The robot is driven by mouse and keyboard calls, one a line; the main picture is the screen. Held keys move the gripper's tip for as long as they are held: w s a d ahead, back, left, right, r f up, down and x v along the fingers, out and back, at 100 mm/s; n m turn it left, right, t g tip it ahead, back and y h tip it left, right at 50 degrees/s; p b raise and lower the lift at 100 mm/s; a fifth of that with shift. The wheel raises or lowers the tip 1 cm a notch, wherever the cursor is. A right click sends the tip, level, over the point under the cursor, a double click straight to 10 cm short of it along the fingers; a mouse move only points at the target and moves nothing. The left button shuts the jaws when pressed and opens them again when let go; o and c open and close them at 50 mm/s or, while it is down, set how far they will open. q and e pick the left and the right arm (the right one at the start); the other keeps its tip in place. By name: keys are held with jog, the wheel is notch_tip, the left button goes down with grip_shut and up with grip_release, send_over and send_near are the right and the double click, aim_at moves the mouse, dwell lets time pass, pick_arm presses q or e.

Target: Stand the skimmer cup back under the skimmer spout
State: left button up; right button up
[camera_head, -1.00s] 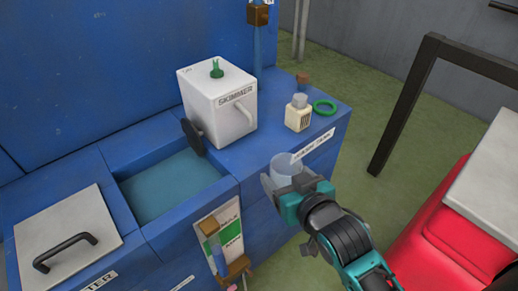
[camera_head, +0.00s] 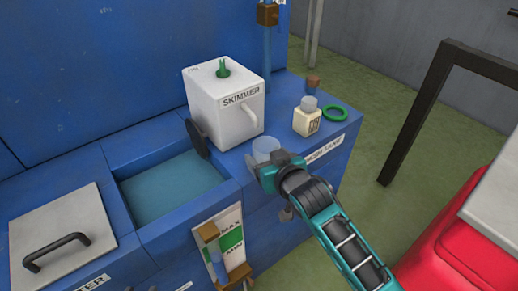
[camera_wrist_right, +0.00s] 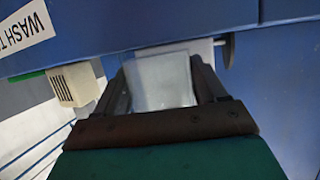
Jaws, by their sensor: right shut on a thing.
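The skimmer (camera_head: 222,105) is a white box with a green knob on top and a white spout (camera_head: 243,107) on its right front face. It stands on the blue tank top. My right gripper (camera_head: 266,160) is shut on the translucent skimmer cup (camera_head: 265,147), near the blue edge in front of the skimmer and below the spout in the picture. In the right wrist view the cup (camera_wrist_right: 162,80) sits between both fingers. I cannot tell whether its base touches the surface. My left gripper is not in view.
A small cream bottle (camera_head: 307,118), a green ring (camera_head: 335,113) and a brown stopper (camera_head: 313,84) are right of the skimmer. An open water basin (camera_head: 170,187) lies to the left, with a dark disc (camera_head: 196,137) at its edge. A red bin (camera_head: 450,240) stands lower right.

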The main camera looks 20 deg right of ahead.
aim_at(261, 151)
jog(key=w, duration=0.4)
jog(key=shift+a, duration=0.3)
jog(key=shift+w+f+b, duration=0.1)
jog(key=shift+f+b, duration=0.2)
jog(key=shift+b, duration=0.05)
jog(key=o, duration=1)
jog(key=shift+f, duration=0.15)
